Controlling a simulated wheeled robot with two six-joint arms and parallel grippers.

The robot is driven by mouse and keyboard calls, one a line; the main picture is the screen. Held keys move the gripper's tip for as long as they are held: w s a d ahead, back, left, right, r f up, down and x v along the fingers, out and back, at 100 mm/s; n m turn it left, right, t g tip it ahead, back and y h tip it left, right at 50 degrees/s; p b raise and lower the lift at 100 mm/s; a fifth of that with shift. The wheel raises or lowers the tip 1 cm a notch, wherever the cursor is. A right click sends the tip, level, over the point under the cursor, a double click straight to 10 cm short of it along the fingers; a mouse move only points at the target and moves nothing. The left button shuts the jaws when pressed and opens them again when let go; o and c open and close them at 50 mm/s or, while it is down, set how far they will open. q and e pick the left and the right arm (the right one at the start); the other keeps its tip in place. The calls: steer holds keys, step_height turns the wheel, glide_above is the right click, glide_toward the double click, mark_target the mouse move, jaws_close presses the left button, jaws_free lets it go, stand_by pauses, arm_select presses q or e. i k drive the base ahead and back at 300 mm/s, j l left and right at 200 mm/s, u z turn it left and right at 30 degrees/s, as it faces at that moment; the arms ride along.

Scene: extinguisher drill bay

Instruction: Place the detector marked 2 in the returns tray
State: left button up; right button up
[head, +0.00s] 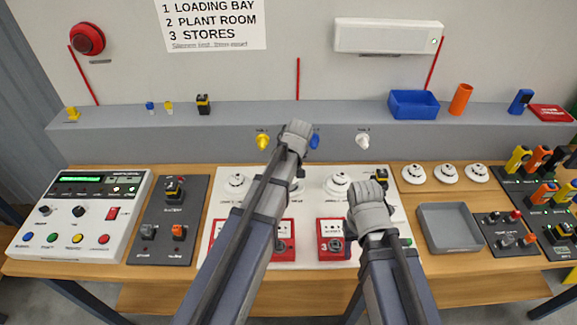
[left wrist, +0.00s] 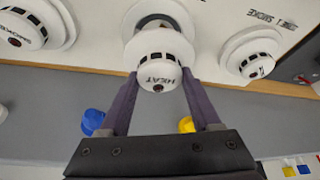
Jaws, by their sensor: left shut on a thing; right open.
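In the left wrist view, my left gripper (left wrist: 159,78) is shut on a white round detector (left wrist: 158,58) lettered HEAT. Its base (left wrist: 158,20) shows just behind it; I cannot tell whether they still touch. I can read no number on it. In the head view my left gripper (head: 296,137) stands over the middle of the white panel and mostly hides this detector (head: 298,186). My right gripper (head: 368,193) is open and empty at the panel's right part. A grey, empty tray (head: 428,246) lies to its right; no label is readable.
Other detectors stand left (head: 237,184) and right (head: 337,184) on the panel. Several white detectors (head: 447,174) lie behind the tray. A control unit (head: 80,215) is at left. The shelf holds a blue bin (head: 414,104). Switch boards (head: 515,236) are right of the tray.

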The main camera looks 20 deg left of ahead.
mark_target(446, 230)
steer(key=l+z, duration=0.2)
steer(key=z, duration=0.2)
steer(key=l+z, duration=0.2)
steer(key=z, duration=0.2)
steer(key=l+z, duration=0.2)
steer(key=z, duration=0.2)
